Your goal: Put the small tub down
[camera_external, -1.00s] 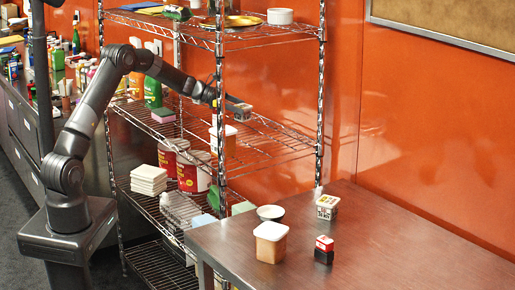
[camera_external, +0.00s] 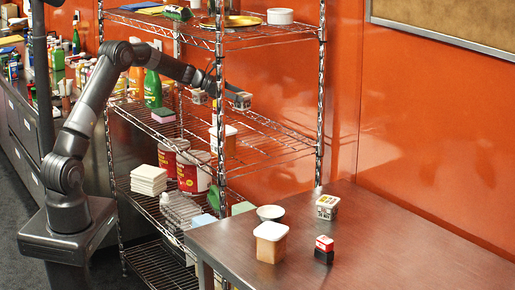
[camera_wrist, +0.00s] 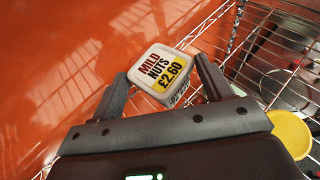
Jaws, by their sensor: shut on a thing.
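The small tub (camera_wrist: 160,68) is white with a "MILD NUTS £2.60" label on its lid. My gripper (camera_wrist: 163,85) is shut on it, with one finger on each side. In the external view the tub (camera_external: 241,102) is held in the air at the shelf rack, above the wire middle shelf (camera_external: 265,135) and below the top shelf. The tub looks clear of the shelf there. The rack post partly hides my wrist.
The steel table (camera_external: 400,250) holds a bowl (camera_external: 270,212), a large white-lidded tub (camera_external: 270,243), a labelled tub (camera_external: 328,207) and small stacked boxes (camera_external: 324,250). The table's right part is clear.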

